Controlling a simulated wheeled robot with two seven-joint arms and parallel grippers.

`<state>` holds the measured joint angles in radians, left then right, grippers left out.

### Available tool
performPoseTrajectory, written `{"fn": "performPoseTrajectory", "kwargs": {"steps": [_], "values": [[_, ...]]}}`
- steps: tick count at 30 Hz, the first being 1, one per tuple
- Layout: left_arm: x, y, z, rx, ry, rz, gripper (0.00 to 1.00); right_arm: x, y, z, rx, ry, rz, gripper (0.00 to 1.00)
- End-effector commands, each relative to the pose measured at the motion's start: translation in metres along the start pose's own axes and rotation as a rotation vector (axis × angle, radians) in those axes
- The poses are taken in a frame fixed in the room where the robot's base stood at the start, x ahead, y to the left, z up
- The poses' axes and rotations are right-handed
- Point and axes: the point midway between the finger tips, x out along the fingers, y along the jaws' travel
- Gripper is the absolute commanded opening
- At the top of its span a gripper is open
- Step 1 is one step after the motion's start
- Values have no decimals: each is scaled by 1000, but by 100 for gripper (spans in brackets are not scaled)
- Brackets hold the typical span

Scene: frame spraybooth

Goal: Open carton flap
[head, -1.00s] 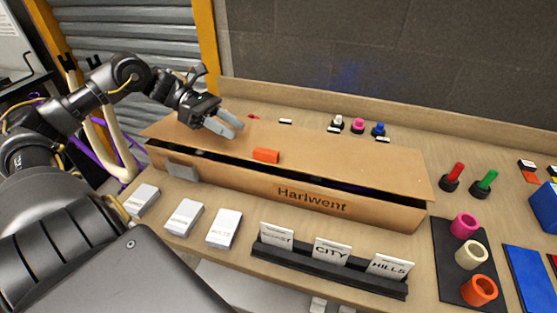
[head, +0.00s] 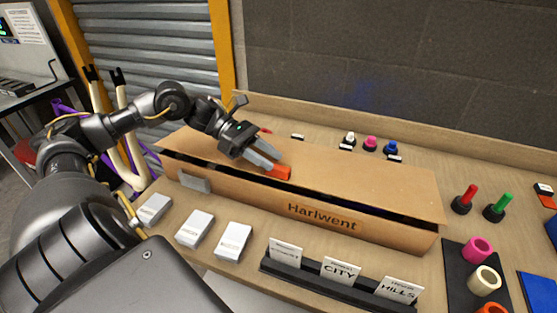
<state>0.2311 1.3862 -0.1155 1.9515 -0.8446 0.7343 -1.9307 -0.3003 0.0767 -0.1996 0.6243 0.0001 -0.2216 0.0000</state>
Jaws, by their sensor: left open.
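The long brown carton (head: 322,219) with "Harlwent" on its front lies on the bench. Its top flap (head: 360,186) is nearly closed, with a dark gap along the front edge. An orange tab (head: 279,172) sits at the flap's front edge, left of the middle. My left gripper (head: 265,160) is open, its grey fingers low over the flap and at the tab, partly covering it. I cannot tell whether the fingers touch the tab. My right gripper is not in view.
White boxes (head: 195,229) stand in front of the carton's left part. A black rack (head: 335,282) holds cards, including "CITY" and "HILLS". Colored rings (head: 477,249) and red and green pegs (head: 465,198) stand at the right. Small knobs (head: 370,143) are behind the carton.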

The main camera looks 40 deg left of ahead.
Motion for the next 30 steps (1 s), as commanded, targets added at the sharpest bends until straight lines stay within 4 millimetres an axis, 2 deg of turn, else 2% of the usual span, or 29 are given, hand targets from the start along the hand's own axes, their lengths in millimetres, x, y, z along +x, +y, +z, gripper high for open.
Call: {"fn": "performPoseTrajectory", "kwargs": {"steps": [1, 7, 19, 28, 30], "values": [[5, -1, 4, 4, -3, -2, 42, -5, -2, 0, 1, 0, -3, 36], [27, -1, 2, 2, -1, -2, 42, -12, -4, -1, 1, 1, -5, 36], [34, 0, 0, 2, 2, -1, 42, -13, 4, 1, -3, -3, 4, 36], [33, 0, 0, 2, 2, 0, 3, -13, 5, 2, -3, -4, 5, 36], [33, 0, 0, 2, 2, 0, 0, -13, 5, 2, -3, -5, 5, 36]]}}
